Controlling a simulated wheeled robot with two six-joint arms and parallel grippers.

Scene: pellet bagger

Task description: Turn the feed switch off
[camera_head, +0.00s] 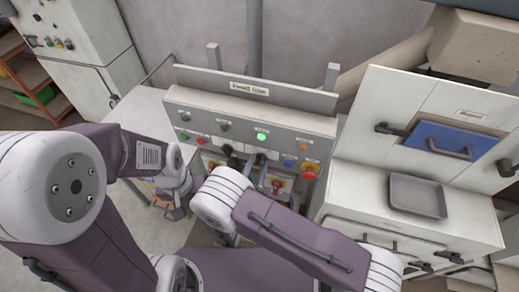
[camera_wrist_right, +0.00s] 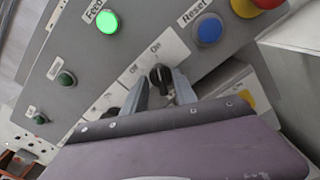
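The feed switch (camera_wrist_right: 160,75) is a black rotary knob on the grey panel, with "Off" and "On" labels above it in the right wrist view. Its grip appears to point towards "On". The green lamp (camera_wrist_right: 107,22) marked "Feed" is lit, and it also glows in the head view (camera_head: 261,137). My right gripper (camera_wrist_right: 163,76) is open, its two grey fingers on either side of the knob, with small gaps seeming to show.
A blue Reset button (camera_wrist_right: 209,28) and a red knob on yellow (camera_wrist_right: 258,3) are right of the switch. Another black knob (camera_wrist_right: 112,112) lies to its left. A white cabinet with a blue drawer front (camera_head: 440,142) and a grey tray (camera_head: 417,195) stands at right.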

